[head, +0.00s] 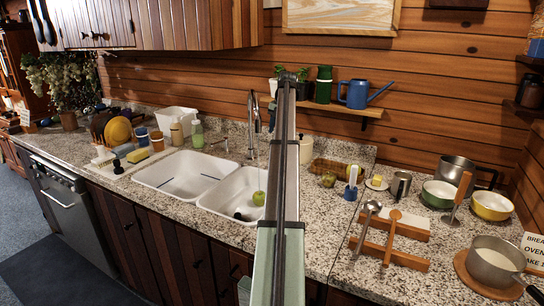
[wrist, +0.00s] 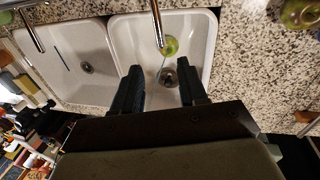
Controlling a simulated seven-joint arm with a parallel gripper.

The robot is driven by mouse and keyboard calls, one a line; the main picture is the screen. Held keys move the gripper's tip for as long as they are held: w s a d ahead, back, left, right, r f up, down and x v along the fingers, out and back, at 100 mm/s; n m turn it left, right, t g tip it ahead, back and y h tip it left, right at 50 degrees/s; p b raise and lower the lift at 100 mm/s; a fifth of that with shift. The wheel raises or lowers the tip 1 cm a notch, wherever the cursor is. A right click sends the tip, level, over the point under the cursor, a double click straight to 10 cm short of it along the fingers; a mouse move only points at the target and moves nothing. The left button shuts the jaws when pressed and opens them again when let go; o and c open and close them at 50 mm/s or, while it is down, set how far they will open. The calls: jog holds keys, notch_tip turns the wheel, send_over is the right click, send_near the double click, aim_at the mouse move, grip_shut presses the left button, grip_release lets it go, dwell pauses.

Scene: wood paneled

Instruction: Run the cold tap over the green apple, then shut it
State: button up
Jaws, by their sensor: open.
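The green apple (head: 259,198) lies in the right basin of the white double sink (head: 204,201). It also shows in the wrist view (wrist: 170,46), beside the tip of the tall chrome tap (wrist: 157,22). The tap (head: 252,112) stands behind the right basin in the head view. A thin pale line runs down from its spout in the wrist view; I cannot tell for sure whether it is water. My gripper (wrist: 160,90) is open and empty above the right basin, its fingers apart near the drain. The tap's handle is not clearly visible. My arm hides part of the counter.
A second, smaller chrome fixture (head: 220,146) stands behind the left basin. A dish rack with plates (head: 118,131) and a soap bottle (head: 197,134) are to the left. Bowls (head: 491,205), utensils and a saucepan (head: 496,262) crowd the right counter. A shelf with a blue watering can (head: 356,94) is above.

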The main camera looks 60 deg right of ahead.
jog(key=f, duration=0.4)
jog(key=w+f, duration=0.1)
jog(key=f, duration=0.3)
jog(key=w+f, duration=0.1)
jog(key=f, duration=0.3)
jog(key=shift+w+a+f, duration=0.15)
jog(key=shift+w+f, duration=0.05)
jog(key=shift+f, duration=0.15)
grip_shut()
